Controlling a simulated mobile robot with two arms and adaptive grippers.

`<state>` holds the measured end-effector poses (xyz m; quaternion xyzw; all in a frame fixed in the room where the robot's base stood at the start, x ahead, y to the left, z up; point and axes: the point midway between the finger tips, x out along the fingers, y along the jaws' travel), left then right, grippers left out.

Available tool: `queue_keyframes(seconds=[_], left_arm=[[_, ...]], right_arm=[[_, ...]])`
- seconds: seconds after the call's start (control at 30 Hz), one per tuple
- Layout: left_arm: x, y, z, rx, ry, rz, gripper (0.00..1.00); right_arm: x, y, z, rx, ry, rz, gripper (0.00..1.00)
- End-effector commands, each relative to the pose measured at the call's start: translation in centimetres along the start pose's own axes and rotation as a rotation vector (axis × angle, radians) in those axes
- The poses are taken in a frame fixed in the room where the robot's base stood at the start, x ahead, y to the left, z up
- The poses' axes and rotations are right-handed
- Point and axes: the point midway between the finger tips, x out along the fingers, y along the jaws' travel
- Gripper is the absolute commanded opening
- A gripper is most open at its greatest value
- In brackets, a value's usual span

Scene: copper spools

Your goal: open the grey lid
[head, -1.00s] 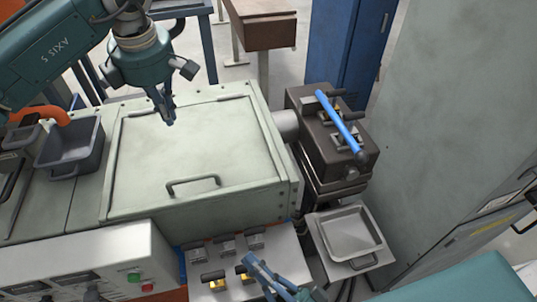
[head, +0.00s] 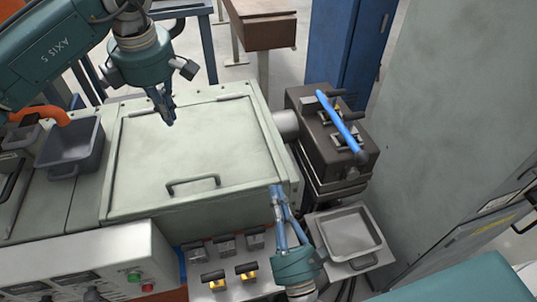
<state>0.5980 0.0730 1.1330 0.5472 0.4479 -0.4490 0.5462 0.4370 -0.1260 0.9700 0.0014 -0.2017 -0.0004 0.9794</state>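The grey lid (head: 205,145) lies flat and closed on the large pale cabinet. Its dark bar handle (head: 193,183) sits near the lid's front edge. My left gripper (head: 166,118) points down above the lid's back left part, away from the handle; its fingers look close together. My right gripper (head: 280,197) reaches up from the bottom with its fingertips by the lid's front right corner, to the right of the handle. Nothing shows between its fingers, and I cannot tell if it touches the lid. How far its fingers are apart is unclear.
A dark grey bin (head: 72,150) stands left of the lid. A metal tray (head: 350,235) and a dark machine with a blue bar (head: 340,122) stand to the right.

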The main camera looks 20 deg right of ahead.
Motion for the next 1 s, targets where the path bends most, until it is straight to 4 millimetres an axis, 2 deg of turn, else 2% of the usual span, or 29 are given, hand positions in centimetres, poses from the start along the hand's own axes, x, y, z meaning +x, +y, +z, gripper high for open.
queue_keyframes(seconds=[0.03,0.2,0.3,0.4,0.63,1.0], left_arm=[[0.0,0.0,0.0,0.000,0.000,0.000,0.00],[0.0,0.0,0.0,0.000,0.000,0.000,0.00],[0.0,0.0,0.0,0.000,0.000,0.000,0.00],[0.0,0.0,0.0,0.000,0.000,0.000,0.00],[0.0,0.0,0.0,0.000,0.000,0.000,0.00],[0.0,0.0,0.0,0.000,0.000,0.000,0.00]], right_arm=[[1.3,0.0,0.1,0.001,-0.005,-0.003,0.00],[5.0,0.0,0.1,0.001,-0.004,-0.003,0.00],[6.8,0.0,0.3,0.001,-0.003,-0.003,0.00],[7.8,0.0,1.6,0.000,-0.003,-0.002,0.00],[9.0,0.1,2.7,-0.002,0.000,0.001,0.00],[9.1,0.1,2.9,-0.003,0.000,0.001,0.00]])
